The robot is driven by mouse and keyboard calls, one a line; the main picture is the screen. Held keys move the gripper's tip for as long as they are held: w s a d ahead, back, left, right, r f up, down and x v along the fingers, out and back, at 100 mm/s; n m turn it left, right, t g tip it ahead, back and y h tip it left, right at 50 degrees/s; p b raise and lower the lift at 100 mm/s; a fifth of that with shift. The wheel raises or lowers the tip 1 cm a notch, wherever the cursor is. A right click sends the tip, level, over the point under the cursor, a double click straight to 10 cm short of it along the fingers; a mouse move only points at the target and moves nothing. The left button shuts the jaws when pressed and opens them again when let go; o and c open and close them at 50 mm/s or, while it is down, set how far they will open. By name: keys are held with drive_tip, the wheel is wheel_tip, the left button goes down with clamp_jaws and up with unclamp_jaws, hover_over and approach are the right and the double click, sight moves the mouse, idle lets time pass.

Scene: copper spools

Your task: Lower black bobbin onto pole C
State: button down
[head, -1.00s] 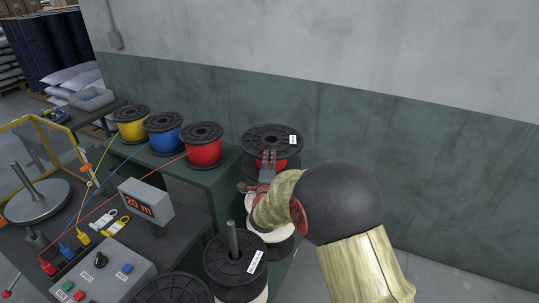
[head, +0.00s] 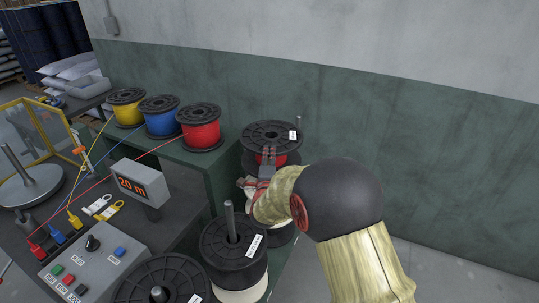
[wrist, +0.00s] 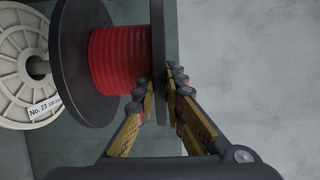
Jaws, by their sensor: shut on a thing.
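A black bobbin (head: 258,131) with a white label and red winding is held up at the far right end of the green bench in the head view. In the wrist view, the fingers (wrist: 161,95) close on the rim of one black flange (wrist: 158,50), beside the red winding (wrist: 118,60).
Below the held bobbin is a pale spool, partly hidden; a pale spool (wrist: 15,70) marked No. 23 shows in the wrist view. Nearer, a black spool (head: 222,241) sits around another pole (head: 230,218). Yellow, blue and red spools (head: 200,127) stand left. The wall is close behind.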

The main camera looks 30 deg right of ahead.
drive_tip(key=shift+f+b, duration=1.1)
drive_tip(key=shift+f, duration=5.15)
drive_tip(key=c, duration=1.8)
unclamp_jaws()
drive_tip(key=shift+f, duration=0.1)
drive_tip(key=v, duration=1.2)
drive_tip(key=shift+a, duration=0.1)
